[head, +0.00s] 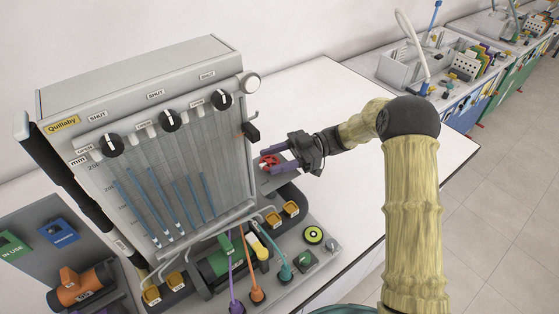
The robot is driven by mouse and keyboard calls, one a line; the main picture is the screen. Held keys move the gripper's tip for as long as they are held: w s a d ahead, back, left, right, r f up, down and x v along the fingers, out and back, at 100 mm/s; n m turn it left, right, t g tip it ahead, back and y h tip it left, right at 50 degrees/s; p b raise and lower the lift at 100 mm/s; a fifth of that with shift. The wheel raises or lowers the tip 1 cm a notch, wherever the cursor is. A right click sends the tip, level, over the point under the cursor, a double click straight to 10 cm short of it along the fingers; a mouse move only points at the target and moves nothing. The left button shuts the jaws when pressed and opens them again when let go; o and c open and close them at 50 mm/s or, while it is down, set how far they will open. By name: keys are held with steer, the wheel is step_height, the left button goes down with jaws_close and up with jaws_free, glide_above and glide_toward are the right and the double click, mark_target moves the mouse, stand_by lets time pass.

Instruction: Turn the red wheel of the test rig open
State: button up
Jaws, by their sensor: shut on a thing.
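The red wheel (268,162) is small and sits just right of the manometer board, low beside its right edge. My gripper (275,157) reaches in from the right with its purple fingers around the wheel, and it is shut on it. The fingers hide part of the wheel's rim. The test rig's board (190,150) stands upright at the left, with blue-filled tubes and black knobs along its top. I cannot tell from this view how far the wheel is turned.
Yellow fittings (291,208), a green cylinder (218,262) and coloured hoses crowd the base below the wheel. A black clamp (251,132) sticks out from the board's right side, above my gripper. The white bench top (345,100) behind my gripper is clear.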

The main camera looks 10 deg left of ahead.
steer(key=shift+a+n+g+h, duration=0.3)
steer(key=shift+n+g+h, duration=0.6)
steer(key=shift+n+g, duration=0.15)
steer(key=n+g+h, duration=0.1)
steer(key=g+h+p, duration=0.1)
steer(key=shift+w+r+n+h, duration=0.15)
steer(key=shift+r+n+h, duration=0.05)
steer(key=shift+n+h, duration=0.15)
steer(key=n+h+p, duration=0.1)
steer(key=g+h+p, duration=0.1)
steer(key=shift+w+a+n+g+p, duration=0.15)
steer(key=shift+n+g+p, duration=0.1)
steer(key=shift+n+p, duration=0.15)
steer(key=shift+h, duration=0.25)
steer(key=shift+f+n+h+p, duration=0.25)
steer(key=shift+n+h+p, duration=0.15)
steer(key=shift+h+p, duration=0.1)
steer(key=o, duration=1)
steer(key=shift+s+a, duration=0.1)
steer(key=shift+s, duration=0.1)
steer(key=shift+w, duration=0.1)
